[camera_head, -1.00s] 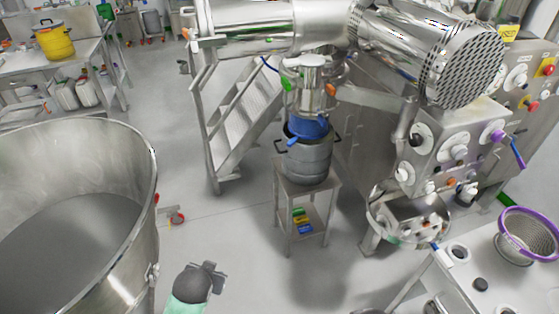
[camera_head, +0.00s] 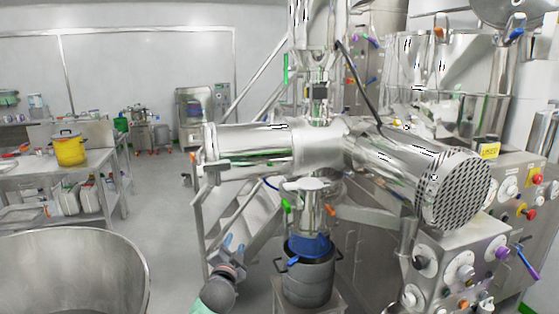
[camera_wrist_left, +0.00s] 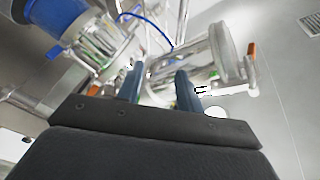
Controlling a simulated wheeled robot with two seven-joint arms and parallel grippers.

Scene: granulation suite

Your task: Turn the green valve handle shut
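A small green handle (camera_head: 286,205) shows in the head view on the left of the steel outlet (camera_head: 314,208) above the blue-collared drum. An upright green bar (camera_head: 286,68) shows higher up beside the column, so I cannot be sure which one is the valve handle. My left gripper (camera_head: 234,244) is open and empty, below and left of the small green handle and apart from it. In the left wrist view its two fingers (camera_wrist_left: 160,85) stand apart with nothing between them. My right gripper is not in view.
A grey drum (camera_head: 308,279) with a blue collar stands under the outlet. A horizontal steel cylinder (camera_head: 255,150) hangs above the gripper, with steel steps (camera_head: 238,225) behind it. A large steel bowl (camera_head: 75,270) is at lower left. Open floor lies beyond it.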

